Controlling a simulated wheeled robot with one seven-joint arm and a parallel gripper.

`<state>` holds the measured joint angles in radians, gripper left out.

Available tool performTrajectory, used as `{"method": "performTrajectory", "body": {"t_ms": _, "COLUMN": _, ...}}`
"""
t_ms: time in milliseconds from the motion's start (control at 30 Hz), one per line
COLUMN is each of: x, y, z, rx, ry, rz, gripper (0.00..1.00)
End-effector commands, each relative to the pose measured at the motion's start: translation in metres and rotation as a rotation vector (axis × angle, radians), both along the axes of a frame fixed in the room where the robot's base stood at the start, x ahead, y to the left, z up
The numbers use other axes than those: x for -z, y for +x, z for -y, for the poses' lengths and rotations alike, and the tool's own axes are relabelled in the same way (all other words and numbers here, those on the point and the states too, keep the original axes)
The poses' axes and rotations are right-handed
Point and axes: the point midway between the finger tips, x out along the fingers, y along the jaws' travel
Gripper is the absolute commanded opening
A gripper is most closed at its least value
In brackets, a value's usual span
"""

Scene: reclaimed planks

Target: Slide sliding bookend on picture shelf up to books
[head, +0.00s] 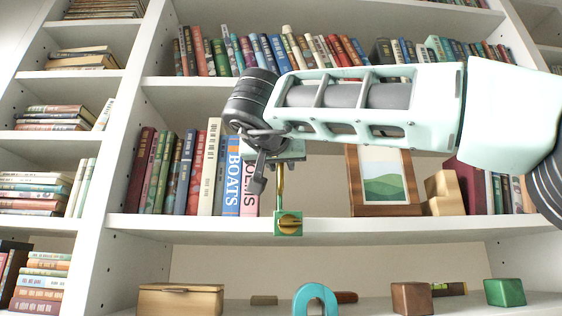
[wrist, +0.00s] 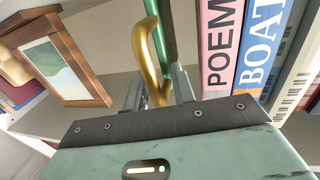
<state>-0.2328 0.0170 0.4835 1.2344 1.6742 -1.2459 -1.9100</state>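The sliding bookend (head: 291,223) is green with a gold knob at the shelf's front edge and a gold upright bar. In the wrist view its gold handle (wrist: 146,45) stands before a green edge. The books (head: 231,178) stand to its left on the picture shelf (head: 340,229), ending with a pink POEMS book (wrist: 217,45). A small gap shows between bookend and pink book. My gripper (wrist: 160,90) has its fingers close on both sides of the gold handle and appears shut on it. In the head view the fingertips are partly hidden by my wrist.
A framed landscape picture (head: 384,178) stands on the same shelf to the right, with a wooden block shape (head: 444,193) and more books beyond. Shelves with books lie above. A box (head: 181,300) and small blocks stand on the shelf below.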

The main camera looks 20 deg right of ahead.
Motion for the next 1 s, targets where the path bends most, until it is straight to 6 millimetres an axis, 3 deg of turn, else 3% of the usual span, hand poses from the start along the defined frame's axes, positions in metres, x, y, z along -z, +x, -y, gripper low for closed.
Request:
{"method": "performTrajectory", "body": {"t_ms": 300, "x": 0.000, "y": -0.001, "z": -0.001, "rx": -0.003, "ry": 0.000, "rz": 0.000, "gripper": 0.32}}
{"method": "performTrajectory", "body": {"t_ms": 467, "x": 0.002, "y": -0.012, "z": -0.008, "rx": -0.005, "ry": 0.000, "rz": 0.001, "gripper": 0.32}}
{"method": "performTrajectory", "body": {"t_ms": 1000, "x": 0.002, "y": -0.116, "z": -0.068, "rx": -0.007, "ry": 0.000, "rz": -0.001, "gripper": 0.32}}
